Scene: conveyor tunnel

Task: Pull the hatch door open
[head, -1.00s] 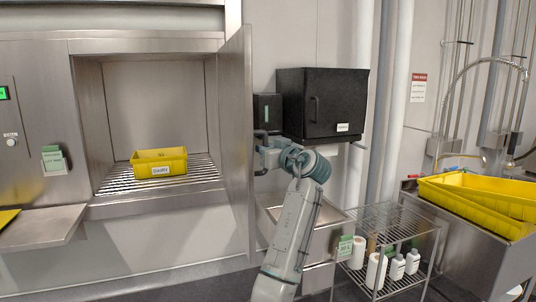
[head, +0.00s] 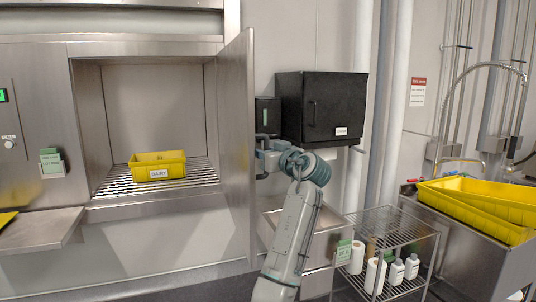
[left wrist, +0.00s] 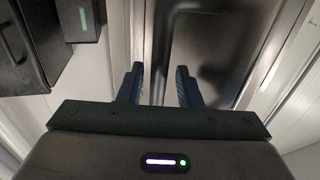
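The steel hatch door (head: 238,150) stands swung wide open at the right side of the hatch opening, seen nearly edge-on in the head view. My left gripper (head: 262,159) is beside the door's right-hand face, close to its outer edge. In the left wrist view my left gripper (left wrist: 160,85) has its two dark fingers apart, with nothing clearly held between them. A steel panel shows beyond the fingers. My right gripper is not in view.
Inside the hatch a yellow bin (head: 158,166) labelled DAIRY sits on rollers. A black wall cabinet (head: 320,107) hangs right of the door. A wire cart (head: 385,237) with bottles and a sink with yellow bins (head: 480,205) stand at the right.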

